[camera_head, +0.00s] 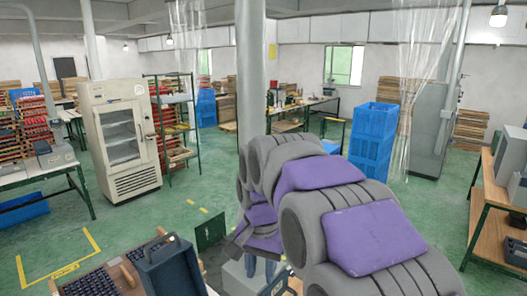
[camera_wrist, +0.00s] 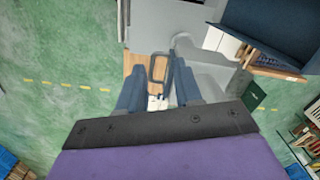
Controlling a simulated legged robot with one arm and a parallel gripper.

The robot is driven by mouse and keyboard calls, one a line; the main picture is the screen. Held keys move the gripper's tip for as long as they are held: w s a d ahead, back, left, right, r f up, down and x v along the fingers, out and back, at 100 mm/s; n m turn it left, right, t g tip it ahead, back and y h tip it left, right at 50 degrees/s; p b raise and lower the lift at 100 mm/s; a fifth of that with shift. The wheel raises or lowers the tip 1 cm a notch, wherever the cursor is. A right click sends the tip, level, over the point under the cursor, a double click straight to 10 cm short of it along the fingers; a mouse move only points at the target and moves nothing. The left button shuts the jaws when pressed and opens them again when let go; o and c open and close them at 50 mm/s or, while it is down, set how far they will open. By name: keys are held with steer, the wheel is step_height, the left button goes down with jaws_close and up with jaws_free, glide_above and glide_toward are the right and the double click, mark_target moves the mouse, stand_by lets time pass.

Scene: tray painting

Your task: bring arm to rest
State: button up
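My arm (camera_head: 362,237), grey with purple pads, is raised and bent in front of the head camera and covers the lower middle right of that view. My gripper (camera_wrist: 158,92) shows in the wrist view as two blue-grey fingers set apart, pointing down. Nothing is clearly held between them. A dark loop-shaped handle (camera_wrist: 157,67) over a wooden surface shows in the gap, and it looks to be below the fingertips. In the head view the gripper is mostly hidden behind the arm.
A dark blue-grey box (camera_head: 172,270) and a rack of dark pieces (camera_head: 95,284) stand at the lower left. A white cabinet (camera_head: 121,140), blue crates (camera_head: 371,145), a pillar (camera_head: 250,70) and a wooden bench (camera_head: 492,225) surround clear green floor (camera_head: 125,215).

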steer(key=s+d+f+n+b, duration=0.2)
steer(key=s+d+f+b, duration=0.3)
steer(key=s+f, duration=0.6)
steer(key=s+d+f+n+g+b, duration=0.1)
steer(key=s+d+f+b, duration=0.5)
steer(key=s, duration=1.2)
steer(key=d+f+n, duration=0.1)
steer(key=d+f, duration=0.2)
steer(key=f, duration=0.3)
steer(key=shift+s+d+g, duration=0.2)
steer(key=shift+d+g, duration=0.1)
